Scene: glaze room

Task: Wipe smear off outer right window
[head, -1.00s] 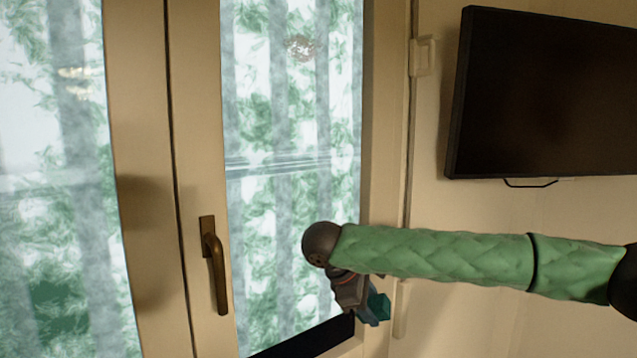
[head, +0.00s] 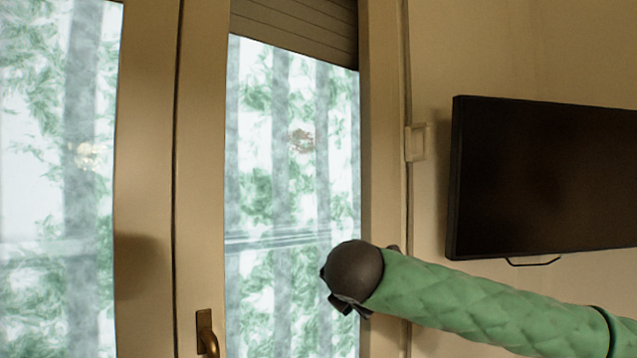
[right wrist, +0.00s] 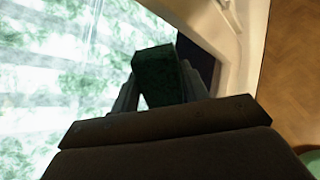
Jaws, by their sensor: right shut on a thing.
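The right window (head: 285,200) is a tall pane in a cream frame. A small brownish smear (head: 302,140) shows on its upper part in the head view. My right arm reaches in from the right, its dark joint in front of the pane's lower right edge, below the smear. My right gripper (right wrist: 160,85) is hidden behind the arm in the head view. In the right wrist view it is shut on a dark green block (right wrist: 158,70), with the glass behind and to the left. Whether the block touches the glass, I cannot tell. My left gripper is not in view.
The left window (head: 55,200) carries a pale yellowish blotch (head: 88,155). A bronze handle (head: 206,335) sits on the middle frame. A partly lowered shutter (head: 295,28) covers the right window's top. A black screen (head: 545,180) hangs on the wall at right, above my arm.

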